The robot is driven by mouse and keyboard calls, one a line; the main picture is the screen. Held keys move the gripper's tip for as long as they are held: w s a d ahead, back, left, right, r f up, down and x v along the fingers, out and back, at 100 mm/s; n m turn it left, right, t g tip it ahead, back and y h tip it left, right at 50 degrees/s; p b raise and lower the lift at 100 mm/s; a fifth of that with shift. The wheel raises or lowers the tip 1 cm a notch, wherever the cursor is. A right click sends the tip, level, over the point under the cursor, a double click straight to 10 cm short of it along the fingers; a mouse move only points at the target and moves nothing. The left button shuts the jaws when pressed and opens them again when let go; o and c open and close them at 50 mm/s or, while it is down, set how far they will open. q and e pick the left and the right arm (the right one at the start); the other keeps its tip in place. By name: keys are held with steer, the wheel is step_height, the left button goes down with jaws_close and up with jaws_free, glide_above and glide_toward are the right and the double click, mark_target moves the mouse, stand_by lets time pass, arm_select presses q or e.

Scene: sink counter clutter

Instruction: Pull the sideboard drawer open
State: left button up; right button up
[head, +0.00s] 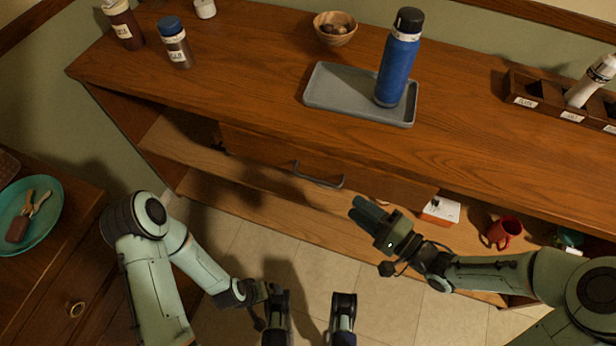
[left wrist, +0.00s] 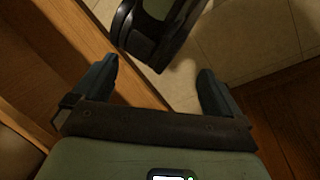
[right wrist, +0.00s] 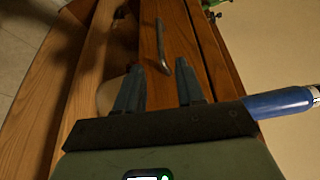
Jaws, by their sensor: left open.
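The sideboard (head: 250,88) has a wooden drawer front (head: 262,149) under its top, and the drawer looks shut. A dark bar handle (head: 318,178) is on the drawer front. The handle also shows in the right wrist view (right wrist: 186,72), beyond my right fingertips. My right gripper (head: 362,209) is below and right of the handle in the head view, apart from it. Its fingers stand apart with nothing between them in the right wrist view (right wrist: 160,90). My left gripper (left wrist: 158,85) is open and empty, low over the floor, away from the handle.
On the top stand a grey tray (head: 335,88) with a blue bottle (head: 397,68), a wooden bowl (head: 335,38) and several other containers. A red mug (head: 503,231) and a white box (head: 440,210) are on the shelf below. A side cabinet with a teal plate (head: 42,225) is at left.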

mark_target(319, 180)
steer(key=b+x, duration=0.5)
steer(key=x, duration=0.7)
steer(key=shift+w+a, duration=0.1)
steer(key=shift+a, duration=0.05)
arm_select(q)
steer(key=w+a+f+y, duration=0.1)
steer(key=w+a+f, duration=0.2)
steer(key=f, duration=0.4)
steer(key=shift+a+f+n+t, duration=0.25)
steer(key=shift+a+n+t, duration=0.05)
steer(key=shift+t, duration=0.1)
arm_select(e)
steer(key=shift+w+a, duration=0.15)
steer(key=shift+a, duration=0.05)
jaws_close()
